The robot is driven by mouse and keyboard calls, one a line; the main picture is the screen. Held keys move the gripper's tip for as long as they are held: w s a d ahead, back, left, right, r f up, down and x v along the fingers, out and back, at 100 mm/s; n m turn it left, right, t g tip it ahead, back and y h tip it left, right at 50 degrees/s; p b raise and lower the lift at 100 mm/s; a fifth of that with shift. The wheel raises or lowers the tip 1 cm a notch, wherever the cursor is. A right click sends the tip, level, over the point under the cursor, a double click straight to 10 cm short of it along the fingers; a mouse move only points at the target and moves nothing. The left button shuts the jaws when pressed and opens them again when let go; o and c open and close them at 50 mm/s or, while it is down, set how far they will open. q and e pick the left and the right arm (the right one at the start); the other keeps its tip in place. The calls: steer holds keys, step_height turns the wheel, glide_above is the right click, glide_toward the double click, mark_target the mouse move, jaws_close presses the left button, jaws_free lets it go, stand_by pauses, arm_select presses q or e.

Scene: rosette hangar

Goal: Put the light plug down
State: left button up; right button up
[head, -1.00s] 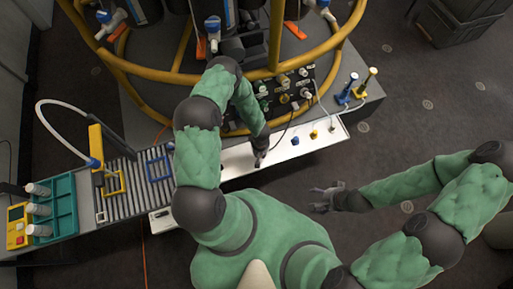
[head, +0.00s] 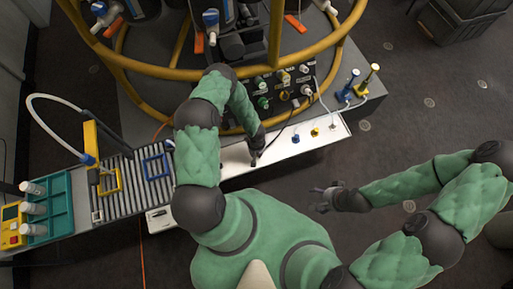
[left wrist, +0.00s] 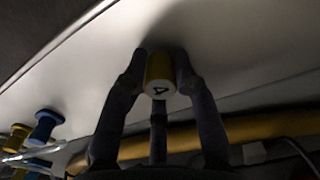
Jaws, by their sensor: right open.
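In the left wrist view a short yellow plug (left wrist: 158,72) with a pale end marked 4 sits between the fingers of my left gripper (left wrist: 160,82). The fingers touch it on both sides. I take it for the light plug. In the head view my left gripper (head: 254,157) is low over the white shelf (head: 235,165); the plug is hidden there. Whether the plug touches the shelf I cannot tell. A dark cable (head: 278,138) runs from the panel (head: 284,88) toward this hand. My right gripper (head: 318,199) is open and empty above the floor.
A yellow rail (head: 285,69) curves above. A slatted conveyor (head: 132,185) and a teal rack (head: 57,205) are at the left.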

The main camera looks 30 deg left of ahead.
arm_select(q)
steer(key=shift+o, duration=1.2)
steer(key=shift+r, duration=0.1)
arm_select(e)
steer(key=shift+r, duration=0.1)
arm_select(q)
step_height(320, 180, up, 12)
steer(key=p, duration=0.5)
steer(key=s+d+r+m+h, duration=0.4)
steer(key=s+d+r+m, duration=0.3)
steer(key=s+d+r, duration=0.4)
steer(key=d+r, duration=0.2)
steer(key=d, duration=0.1)
steer(key=shift+d+r, duration=0.25)
steer(key=shift+d, duration=0.15)
arm_select(e)
step_height(320, 180, up, 5)
steer(key=shift+f, duration=0.15)
arm_select(q)
steer(key=shift+c, duration=0.2)
arm_select(e)
steer(key=shift+c, duration=0.3)
